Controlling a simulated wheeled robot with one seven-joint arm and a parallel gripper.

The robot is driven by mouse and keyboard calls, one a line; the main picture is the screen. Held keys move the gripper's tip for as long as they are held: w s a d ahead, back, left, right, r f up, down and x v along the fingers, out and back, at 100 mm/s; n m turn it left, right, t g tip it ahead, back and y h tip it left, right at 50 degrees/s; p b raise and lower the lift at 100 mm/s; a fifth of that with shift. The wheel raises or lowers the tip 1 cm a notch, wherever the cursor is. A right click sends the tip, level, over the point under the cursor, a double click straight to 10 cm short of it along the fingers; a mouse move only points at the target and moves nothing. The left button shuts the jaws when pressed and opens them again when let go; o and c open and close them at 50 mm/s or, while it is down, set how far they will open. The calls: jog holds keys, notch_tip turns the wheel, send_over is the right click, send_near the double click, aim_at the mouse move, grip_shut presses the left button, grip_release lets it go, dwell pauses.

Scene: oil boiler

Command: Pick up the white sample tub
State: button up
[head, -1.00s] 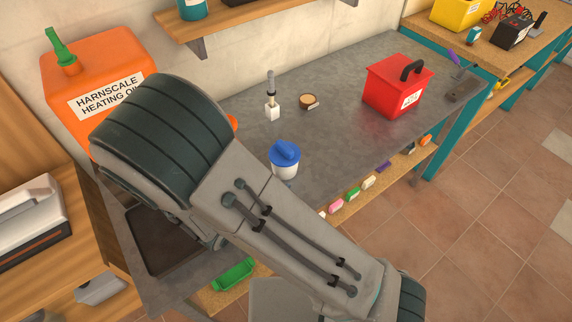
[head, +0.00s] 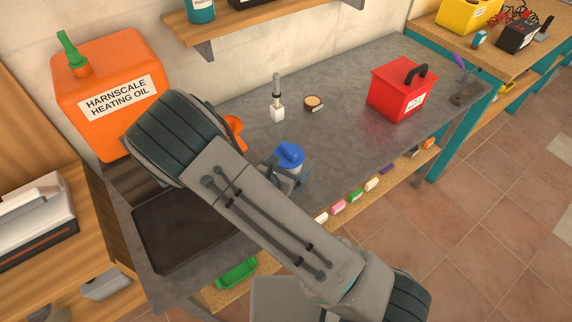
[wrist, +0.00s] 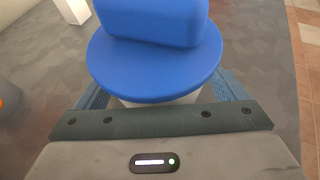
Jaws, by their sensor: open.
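The white sample tub (head: 290,154) stands upright on the grey bench, with a blue lid and a raised blue grip on top. In the wrist view the tub's lid (wrist: 155,60) fills the upper middle, and a little of the white body shows below its rim. My gripper (head: 287,176) is open at the tub, low beside its body. In the wrist view its blue fingers show on either side of the tub, partly under the lid's rim. The lid hides the fingertips, so contact cannot be told.
A white block with an upright handle (head: 277,112) and a round wooden item (head: 313,102) stand behind the tub. A red box (head: 401,90) is at right, an orange oil tank (head: 112,95) at left, and a dark tray (head: 180,235) in front. Bench right of the tub is clear.

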aim_at(287, 161)
jog(key=c, duration=1.2)
jog(key=shift+c, duration=0.2)
jog(key=shift+r, duration=0.1)
jog(key=shift+r, duration=0.45)
jog(key=r, duration=0.3)
jog(key=shift+s+d+r+b, duration=0.1)
jog(key=shift+d+r+b, duration=0.1)
jog(key=shift+d+b, duration=0.15)
jog(key=s+d+r+p, duration=0.2)
jog(key=d+r+p, duration=0.5)
jog(key=d+p, duration=0.2)
jog(key=shift+s+d, duration=0.3)
jog(key=shift+d, duration=0.35)
jog(key=shift+f, duration=0.15)
